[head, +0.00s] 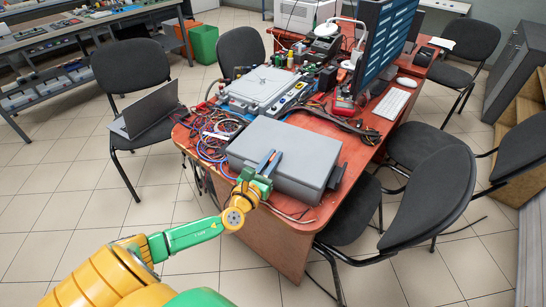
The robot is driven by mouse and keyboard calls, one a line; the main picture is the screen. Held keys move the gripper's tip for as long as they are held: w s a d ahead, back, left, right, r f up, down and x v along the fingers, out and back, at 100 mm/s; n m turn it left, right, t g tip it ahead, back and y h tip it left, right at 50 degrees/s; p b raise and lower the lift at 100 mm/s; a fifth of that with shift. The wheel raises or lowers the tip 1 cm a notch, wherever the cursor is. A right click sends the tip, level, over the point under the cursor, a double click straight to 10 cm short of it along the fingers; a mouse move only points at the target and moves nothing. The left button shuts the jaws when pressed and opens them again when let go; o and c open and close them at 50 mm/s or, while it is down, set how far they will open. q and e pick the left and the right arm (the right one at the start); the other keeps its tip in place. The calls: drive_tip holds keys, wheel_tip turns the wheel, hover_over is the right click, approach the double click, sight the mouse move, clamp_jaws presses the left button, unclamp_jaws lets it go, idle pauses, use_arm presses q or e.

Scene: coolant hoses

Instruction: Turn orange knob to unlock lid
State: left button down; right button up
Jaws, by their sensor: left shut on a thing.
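A large grey case with its lid down (290,146) lies on the front part of the red-brown table. My left gripper (269,160) is at the near side of the case, with its two blue-grey fingers close together over the front edge of the lid. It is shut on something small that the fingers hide. I cannot make out an orange knob; that spot on the case is covered by the gripper. My right gripper is not in view.
Behind the case are a light grey metal unit (265,88), tangled red and blue cables (212,135), a monitor (385,40) and a keyboard (391,103). Black chairs (425,205) crowd the right side. A laptop (150,110) sits on a left chair. Floor is clear at front left.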

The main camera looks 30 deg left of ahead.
use_arm(q)
drive_tip(key=n+y, duration=0.1)
drive_tip(key=n+y+p, duration=0.1)
drive_tip(key=shift+d+r+g+y, duration=0.1)
drive_tip(key=shift+r+g+y, duration=0.05)
drive_tip(key=shift+g+y, duration=0.15)
drive_tip(key=shift+n+y+p, duration=0.4)
drive_tip(key=shift+y, duration=0.2)
drive_tip(key=y, duration=0.1)
drive_tip(key=n+g+y, duration=0.1)
drive_tip(key=shift+f+n+g+y, duration=0.2)
drive_tip(key=shift+n+g+y, duration=0.1)
drive_tip(key=n+g+y+b, duration=0.1)
drive_tip(key=n+y, duration=0.1)
drive_tip(key=shift+f+g+y, duration=0.1)
drive_tip(key=shift+g+y, duration=0.2)
drive_tip(key=shift+g, duration=0.1)
drive_tip(key=shift+n+g+y+b, duration=0.6)
drive_tip(key=shift+n+g+y, duration=0.4)
drive_tip(key=shift+g+y, duration=0.1)
drive_tip(key=shift+r, duration=0.2)
drive_tip(key=c, duration=0.9)
unclamp_jaws()
